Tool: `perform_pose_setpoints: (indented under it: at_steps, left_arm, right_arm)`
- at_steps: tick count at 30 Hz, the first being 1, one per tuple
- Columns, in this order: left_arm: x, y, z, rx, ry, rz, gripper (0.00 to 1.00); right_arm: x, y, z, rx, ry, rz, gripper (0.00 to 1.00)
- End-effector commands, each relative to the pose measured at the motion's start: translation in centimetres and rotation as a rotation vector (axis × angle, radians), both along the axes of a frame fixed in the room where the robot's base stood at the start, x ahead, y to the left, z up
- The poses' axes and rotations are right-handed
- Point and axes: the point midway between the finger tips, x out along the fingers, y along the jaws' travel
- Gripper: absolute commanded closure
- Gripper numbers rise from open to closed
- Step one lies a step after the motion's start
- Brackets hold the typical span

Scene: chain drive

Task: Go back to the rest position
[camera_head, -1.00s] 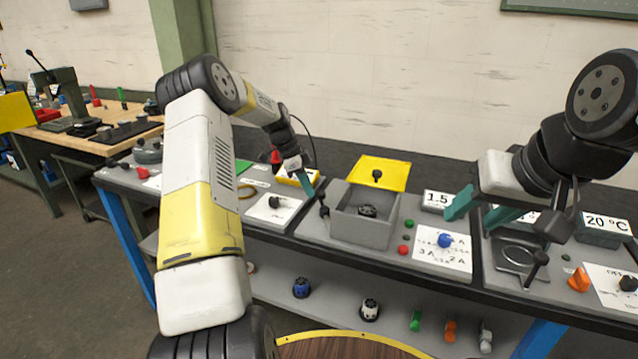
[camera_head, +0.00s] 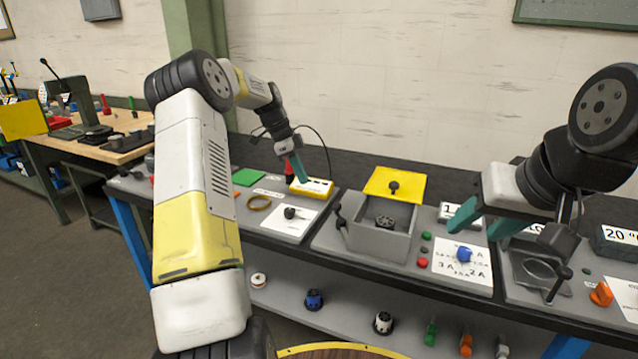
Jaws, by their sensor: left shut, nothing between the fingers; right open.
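My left gripper (camera_head: 301,170) has teal fingers that are shut and empty. In the head view it is above or beside a yellow box (camera_head: 312,188) near the back of the workbench; contact cannot be told. My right gripper (camera_head: 476,219) has teal fingers that are apart. It is over the bench near a display block and a white panel with a blue knob (camera_head: 464,254). Nothing shows between its fingers.
A grey open box (camera_head: 381,242) with a dark part inside and a yellow lid (camera_head: 394,185) behind it stands mid-bench. A lower shelf (camera_head: 350,321) holds several small parts. A wooden table (camera_head: 110,150) stands at the left. Wall behind.

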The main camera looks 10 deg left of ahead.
Motion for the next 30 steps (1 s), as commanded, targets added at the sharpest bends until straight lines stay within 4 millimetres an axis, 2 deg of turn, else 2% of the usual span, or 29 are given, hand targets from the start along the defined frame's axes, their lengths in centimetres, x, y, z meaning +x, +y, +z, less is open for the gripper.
perform_pose_setpoints:
  at_steps: [4,15,19,23,27,30]
  left_arm:
    - [0.0,0.3,0.8,0.0,0.0,0.0,1.0]
    - [-0.1,0.3,1.1,0.002,0.0,0.002,1.0]
    - [-1.1,-0.8,3.1,0.026,0.0,0.04,1.0]
    - [-4.0,-2.9,7.0,0.076,0.002,0.148,1.0]
    - [-8.6,-5.1,11.3,0.117,-0.007,0.319,1.0]
    - [-12.4,-6.3,13.7,0.127,-0.02,0.451,1.0]
  right_arm:
    - [0.0,0.0,0.0,0.0,0.0,0.0,0.51]
    - [0.0,0.0,0.0,0.0,0.0,0.0,0.51]
    - [0.0,0.0,0.0,0.0,0.0,0.0,0.51]
    - [0.0,0.0,0.0,0.0,0.0,0.0,0.51]
    - [0.0,0.0,0.0,0.0,0.0,0.0,0.51]
    - [0.0,0.0,0.0,0.0,0.0,0.0,0.51]
